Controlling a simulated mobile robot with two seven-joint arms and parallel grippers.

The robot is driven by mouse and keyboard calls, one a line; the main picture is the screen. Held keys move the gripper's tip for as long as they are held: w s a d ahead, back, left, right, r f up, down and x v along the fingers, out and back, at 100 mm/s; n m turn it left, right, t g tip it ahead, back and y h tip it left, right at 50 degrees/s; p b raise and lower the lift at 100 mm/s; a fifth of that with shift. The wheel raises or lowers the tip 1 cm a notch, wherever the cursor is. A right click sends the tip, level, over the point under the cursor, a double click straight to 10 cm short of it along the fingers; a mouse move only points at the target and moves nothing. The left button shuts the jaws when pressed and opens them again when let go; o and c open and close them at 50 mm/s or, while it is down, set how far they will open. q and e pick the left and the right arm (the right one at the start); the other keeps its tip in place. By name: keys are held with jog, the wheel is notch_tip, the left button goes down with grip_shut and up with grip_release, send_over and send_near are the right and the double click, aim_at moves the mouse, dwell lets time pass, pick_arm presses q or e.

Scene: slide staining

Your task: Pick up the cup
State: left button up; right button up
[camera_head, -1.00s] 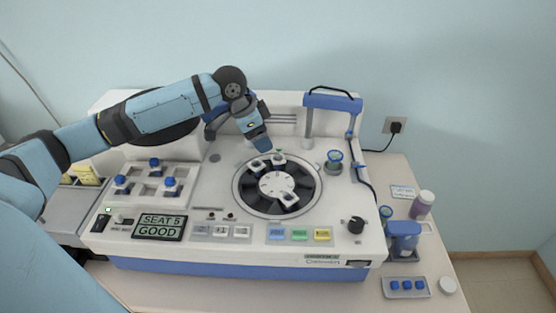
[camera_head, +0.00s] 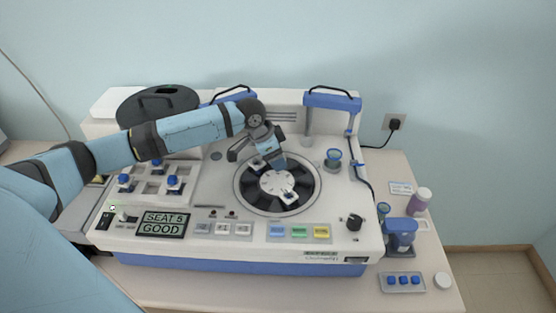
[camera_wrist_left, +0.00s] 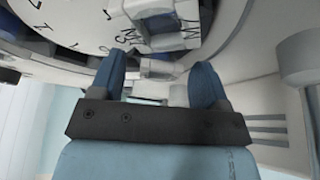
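My left gripper (camera_head: 276,168) is over the back part of the round dark carousel (camera_head: 243,202) on the white machine. In the left wrist view my left gripper (camera_wrist_left: 163,82) is open, its two blue fingers on either side of a small white and grey piece by the numbered white dial (camera_wrist_left: 85,22). I cannot tell whether the fingers touch it. Another small white holder (camera_head: 289,197) sits at the front of the carousel. My right gripper is out of view.
Blue-knobbed pieces (camera_head: 173,184) sit at left. A purple bottle (camera_head: 419,202) and a grey tray (camera_head: 391,288) are on the table at right. The display reads "SEAT 5 GOOD".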

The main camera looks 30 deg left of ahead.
pick_arm(q)
jog(key=c, duration=1)
jog(key=shift+o, duration=0.2)
jog(key=shift+r, duration=0.15)
